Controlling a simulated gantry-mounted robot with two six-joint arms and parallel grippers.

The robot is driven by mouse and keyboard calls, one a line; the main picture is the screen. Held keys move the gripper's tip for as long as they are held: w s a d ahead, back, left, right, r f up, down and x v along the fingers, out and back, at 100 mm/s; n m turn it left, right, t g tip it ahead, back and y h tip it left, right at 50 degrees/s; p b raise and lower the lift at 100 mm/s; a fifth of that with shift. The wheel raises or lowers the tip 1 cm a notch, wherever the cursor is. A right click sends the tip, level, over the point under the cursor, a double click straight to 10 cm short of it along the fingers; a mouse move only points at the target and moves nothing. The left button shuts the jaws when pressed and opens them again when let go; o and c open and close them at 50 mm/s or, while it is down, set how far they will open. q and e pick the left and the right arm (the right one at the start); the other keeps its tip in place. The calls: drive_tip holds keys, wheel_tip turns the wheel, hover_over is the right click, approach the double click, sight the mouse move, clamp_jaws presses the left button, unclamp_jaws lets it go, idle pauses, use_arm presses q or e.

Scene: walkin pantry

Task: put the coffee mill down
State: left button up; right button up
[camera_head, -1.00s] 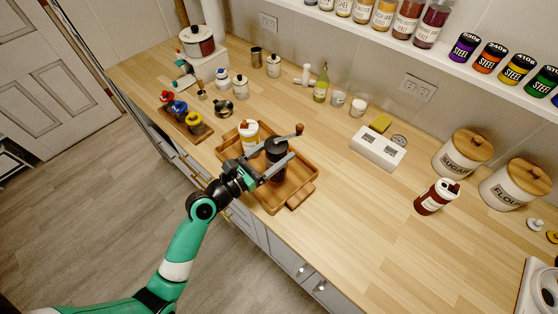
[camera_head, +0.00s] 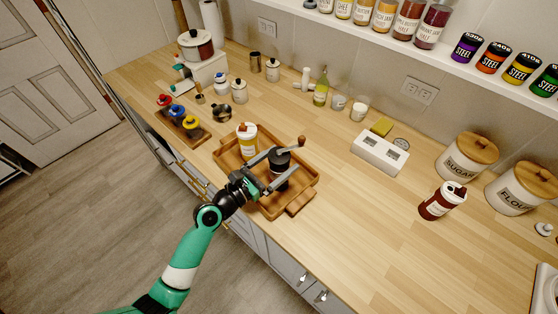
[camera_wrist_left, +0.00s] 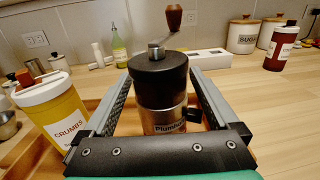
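The coffee mill (camera_head: 279,161) has a black top, a metal body and a crank with a wooden knob. It stands upright on the wooden tray (camera_head: 300,196). In the left wrist view the mill (camera_wrist_left: 160,82) is between my fingers, with gaps visible beside its metal body. My left gripper (camera_head: 273,168) is open around the mill; its lower end is partly hidden by the gripper. My right gripper is not in view.
A yellow crumbs jar (camera_head: 247,141) with a white lid stands on the tray, left of the mill. A white two-slot box (camera_head: 380,153) and a dark red jar (camera_head: 441,202) are to the right. The counter (camera_head: 350,225) right of the tray is clear.

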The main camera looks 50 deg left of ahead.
use_arm(q)
drive_tip(key=shift+r, duration=0.1)
drive_tip(key=shift+s+r, duration=0.1)
drive_tip(key=shift+s, duration=0.05)
drive_tip(key=s+b, duration=0.1)
drive_tip(key=s, duration=1)
drive_tip(key=shift+s+a, duration=0.1)
drive_tip(key=shift+s, duration=0.3)
